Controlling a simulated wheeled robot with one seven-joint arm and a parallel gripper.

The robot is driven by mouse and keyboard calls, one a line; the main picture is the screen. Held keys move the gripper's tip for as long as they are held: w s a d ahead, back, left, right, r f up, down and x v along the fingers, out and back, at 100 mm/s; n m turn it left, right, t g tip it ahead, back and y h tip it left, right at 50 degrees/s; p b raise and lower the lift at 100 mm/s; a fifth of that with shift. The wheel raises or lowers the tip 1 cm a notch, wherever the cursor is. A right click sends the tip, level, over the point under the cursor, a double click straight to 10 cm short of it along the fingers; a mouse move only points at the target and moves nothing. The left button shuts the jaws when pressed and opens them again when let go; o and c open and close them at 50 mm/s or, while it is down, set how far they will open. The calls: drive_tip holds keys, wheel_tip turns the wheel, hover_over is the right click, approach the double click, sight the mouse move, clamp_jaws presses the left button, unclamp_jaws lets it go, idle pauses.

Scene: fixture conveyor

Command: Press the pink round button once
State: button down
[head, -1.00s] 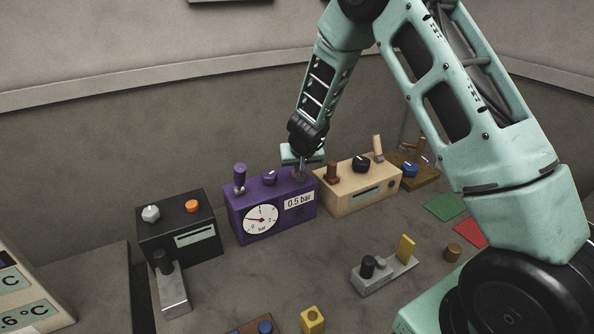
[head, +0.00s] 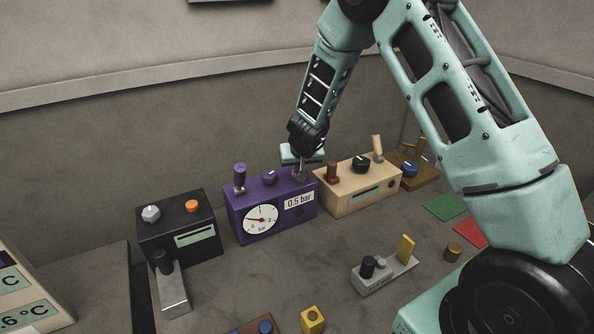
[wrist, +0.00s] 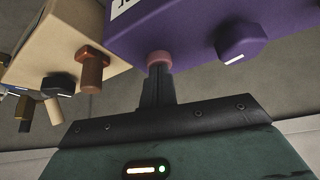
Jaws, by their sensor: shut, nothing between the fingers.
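The pink round button (wrist: 158,58) sits on the top of the purple box (head: 244,219), near that box's right end in the head view. My gripper (wrist: 157,72) is shut and empty, with its fingertips right at the button in the wrist view. They overlap the button's near edge there, and I cannot tell whether they touch it or how far it is pressed. In the head view my gripper (head: 302,177) points down over the box's right end and mostly hides the button.
The purple box also carries a purple knob (head: 270,178) and a purple lever (head: 239,178). A beige box (head: 340,204) with a brown knob (head: 332,172) stands close on the right. A black box (head: 165,232) stands to the left.

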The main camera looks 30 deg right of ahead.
drive_tip(key=shift+f, duration=0.2)
wheel_tip(320, 180, up, 6)
drive_tip(key=p, duration=0.6)
idle(0.4)
